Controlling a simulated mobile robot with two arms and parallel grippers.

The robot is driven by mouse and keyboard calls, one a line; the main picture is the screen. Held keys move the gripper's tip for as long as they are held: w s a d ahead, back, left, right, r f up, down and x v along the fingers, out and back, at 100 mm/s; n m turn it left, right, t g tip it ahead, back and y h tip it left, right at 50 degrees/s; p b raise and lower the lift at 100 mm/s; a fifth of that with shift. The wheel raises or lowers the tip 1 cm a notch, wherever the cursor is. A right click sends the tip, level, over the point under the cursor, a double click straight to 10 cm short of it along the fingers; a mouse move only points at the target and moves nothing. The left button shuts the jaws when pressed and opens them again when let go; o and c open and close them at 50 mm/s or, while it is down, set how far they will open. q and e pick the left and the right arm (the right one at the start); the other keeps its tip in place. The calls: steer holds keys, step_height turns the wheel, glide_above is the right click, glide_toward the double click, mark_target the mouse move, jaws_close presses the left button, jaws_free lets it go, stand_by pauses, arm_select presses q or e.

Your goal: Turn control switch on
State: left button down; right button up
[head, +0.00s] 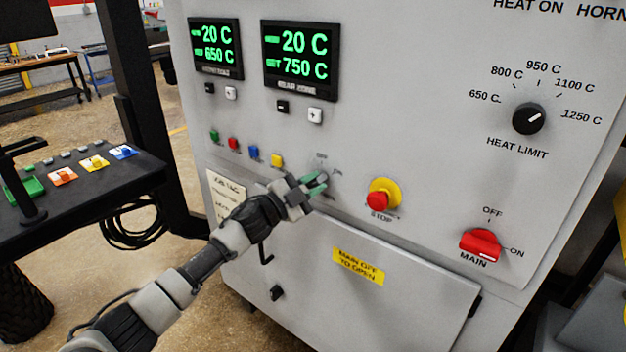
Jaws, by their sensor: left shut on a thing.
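The control switch (326,178) is a small knob on the furnace's pale grey front panel, below a faint OFF mark. It is mostly hidden by my left gripper (318,184), so I cannot tell which way it points. My left arm comes in from the lower left. The gripper's green fingertips are shut on the switch. My right gripper is not in view.
Right of the switch are a red STOP button (383,193) on a yellow base, and a red MAIN switch (481,244). A black HEAT LIMIT knob (528,118) is higher up. Small coloured buttons sit left. A black table (75,195) stands at the left.

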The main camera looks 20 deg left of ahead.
arm_select(q)
steer(key=shift+m+g, duration=0.5)
steer(key=shift+m, duration=0.4)
steer(key=shift+f, duration=0.1)
steer(key=c, duration=1)
jaws_free()
steer(key=b+v, duration=0.2)
steer(key=v, duration=0.8)
steer(key=shift+s+a, duration=0.2)
steer(key=shift+s, duration=0.1)
steer(key=shift+f, duration=0.1)
